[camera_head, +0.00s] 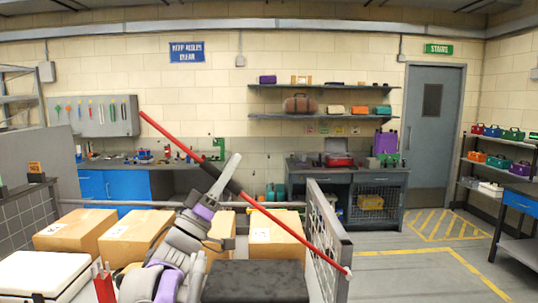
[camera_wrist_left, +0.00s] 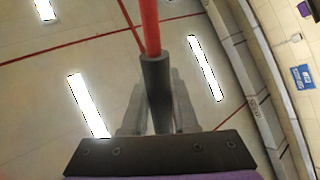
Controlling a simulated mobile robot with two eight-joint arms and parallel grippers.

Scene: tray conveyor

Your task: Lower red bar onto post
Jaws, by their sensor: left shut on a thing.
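A long red bar (camera_head: 285,223) slants across the head view, high at the left and low at the right, with a white tip at its lower right end. My left gripper (camera_head: 224,178) is shut on the bar's dark sleeve (camera_wrist_left: 156,80), near its middle. The left wrist view shows the sleeve between the fingers and the red bar (camera_wrist_left: 150,25) running away above it. A short red upright with a forked top (camera_head: 104,285), perhaps the post, stands at lower left, well below the bar's raised end. My right gripper is not in view.
Several cardboard boxes (camera_head: 130,239) stand behind my left arm. A grey mesh fence panel (camera_head: 325,235) is by the bar's low end. A white-topped box (camera_head: 45,272) is at lower left. Workbenches line the back wall; floor at the right is open.

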